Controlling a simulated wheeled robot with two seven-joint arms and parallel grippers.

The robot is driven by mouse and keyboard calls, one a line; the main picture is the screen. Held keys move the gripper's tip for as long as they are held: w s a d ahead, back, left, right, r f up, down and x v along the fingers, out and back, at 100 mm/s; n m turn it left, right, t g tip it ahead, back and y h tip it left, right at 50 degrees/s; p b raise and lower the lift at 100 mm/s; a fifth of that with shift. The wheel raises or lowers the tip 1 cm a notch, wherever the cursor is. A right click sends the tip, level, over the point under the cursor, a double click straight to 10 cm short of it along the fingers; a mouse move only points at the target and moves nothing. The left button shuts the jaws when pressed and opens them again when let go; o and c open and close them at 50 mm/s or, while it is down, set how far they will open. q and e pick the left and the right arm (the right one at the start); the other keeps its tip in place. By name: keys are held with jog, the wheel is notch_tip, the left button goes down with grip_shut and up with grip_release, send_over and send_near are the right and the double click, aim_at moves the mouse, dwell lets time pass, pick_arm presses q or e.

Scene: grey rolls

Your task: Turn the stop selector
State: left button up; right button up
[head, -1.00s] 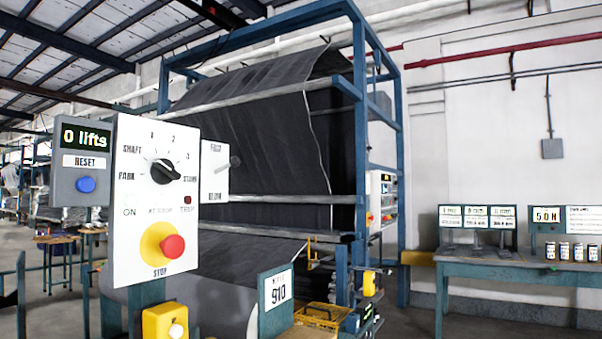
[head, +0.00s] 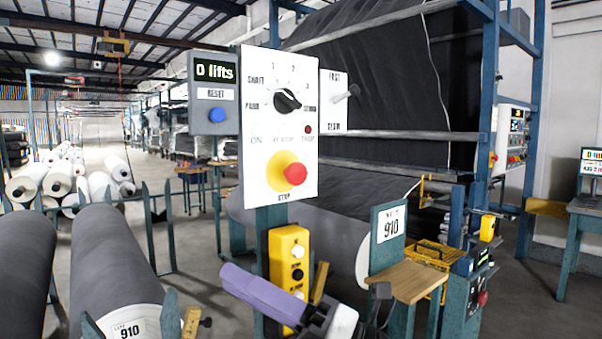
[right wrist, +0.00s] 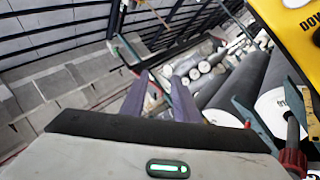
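The stop selector (head: 287,100) is a black rotary knob on a white upright panel (head: 252,125). Positions marked PARK, SHAFT, 1, 2, 3 and one more word at the right ring it. Its bar slants from upper left to lower right; I cannot tell surely which mark it points at. My right gripper (head: 240,282) is below the panel, apart from the knob, its purple finger pointing up-left. In the right wrist view its two purple fingers (right wrist: 160,95) stand apart with nothing between them. My left gripper is not in view.
A red stop button (head: 295,174) on yellow sits below the selector. A grey "0 lifts" counter box (head: 214,92) is left, a lever plate (head: 333,113) right. A yellow push-button box (head: 290,262) hangs below, close to my right gripper.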

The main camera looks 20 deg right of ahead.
notch_tip(320, 180, up, 7)
jog(key=a+n+g+h, duration=0.1)
jog(key=n+g, duration=0.3)
jog(key=n, duration=0.6)
jog(key=n+t+h, duration=0.5)
jog(key=t+h, duration=0.4)
jog(key=h, duration=0.3)
send_near(294, 100)
jog(key=p+x, duration=0.3)
jog(key=x, duration=0.5)
jog(key=shift+r+p, duration=0.1)
jog(key=shift+p, duration=0.2)
grip_shut()
